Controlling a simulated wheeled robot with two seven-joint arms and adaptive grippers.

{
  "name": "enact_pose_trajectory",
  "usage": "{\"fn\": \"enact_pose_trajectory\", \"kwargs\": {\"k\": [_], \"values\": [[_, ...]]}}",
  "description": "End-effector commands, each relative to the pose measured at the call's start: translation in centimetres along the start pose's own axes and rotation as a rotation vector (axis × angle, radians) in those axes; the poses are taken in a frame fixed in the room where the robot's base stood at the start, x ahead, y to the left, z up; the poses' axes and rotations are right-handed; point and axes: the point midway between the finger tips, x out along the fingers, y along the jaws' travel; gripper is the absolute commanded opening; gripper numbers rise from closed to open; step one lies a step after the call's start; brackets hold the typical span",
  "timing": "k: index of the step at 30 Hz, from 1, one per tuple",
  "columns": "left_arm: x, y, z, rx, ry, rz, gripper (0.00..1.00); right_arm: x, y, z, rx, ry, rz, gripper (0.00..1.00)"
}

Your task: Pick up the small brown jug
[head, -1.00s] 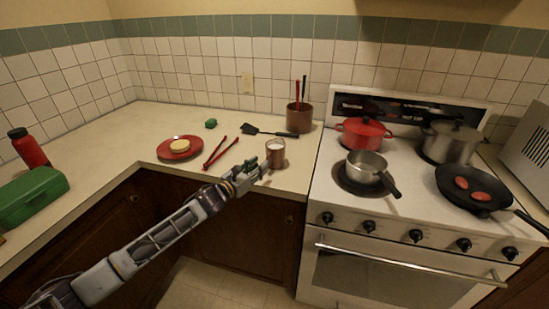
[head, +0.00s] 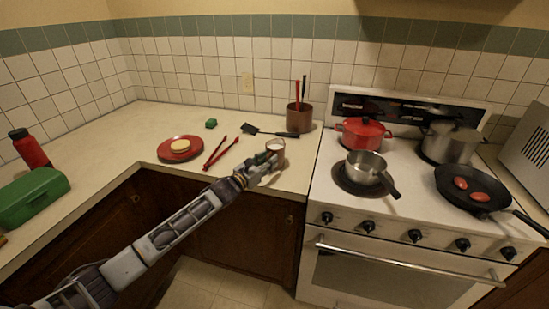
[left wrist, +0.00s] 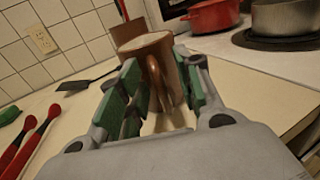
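The small brown jug (head: 276,147) stands upright near the counter's front edge, left of the stove. My left gripper (head: 268,158) reaches it from the front left in the head view. In the left wrist view the jug (left wrist: 150,48) is between the green-padded fingers (left wrist: 158,82), its handle facing the camera. The fingers are spread on either side of the jug; whether the pads touch it is hard to tell. The jug's lower part is partly hidden by the gripper. My right gripper is not in view.
A brown utensil crock (head: 299,118) stands behind the jug. A black spatula (head: 268,131) and red tongs (head: 220,153) lie left of it, near a red plate (head: 165,153). The stove (head: 330,188) with pots is to the right.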

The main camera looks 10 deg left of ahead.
Motion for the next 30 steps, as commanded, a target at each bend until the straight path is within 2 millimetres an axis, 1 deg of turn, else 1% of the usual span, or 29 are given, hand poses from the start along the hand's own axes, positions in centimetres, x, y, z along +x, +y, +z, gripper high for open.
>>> {"fn": "enact_pose_trajectory", "kwargs": {"k": [13,14,21,22,30], "values": [[0.0,0.0,-0.07,0.0,0.001,0.0,0.35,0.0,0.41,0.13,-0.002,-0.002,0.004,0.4],[0.0,0.01,-0.07,0.0,0.001,0.0,0.32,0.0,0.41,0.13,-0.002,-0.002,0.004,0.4],[-0.01,0.0,-0.08,0.0,0.001,0.0,0.01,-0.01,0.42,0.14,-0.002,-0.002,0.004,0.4],[-0.01,0.0,-0.08,0.0,0.001,0.0,0.0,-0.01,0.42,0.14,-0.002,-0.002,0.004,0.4],[0.01,0.01,0.03,0.0,-0.001,0.0,0.0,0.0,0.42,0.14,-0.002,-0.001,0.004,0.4]]}}
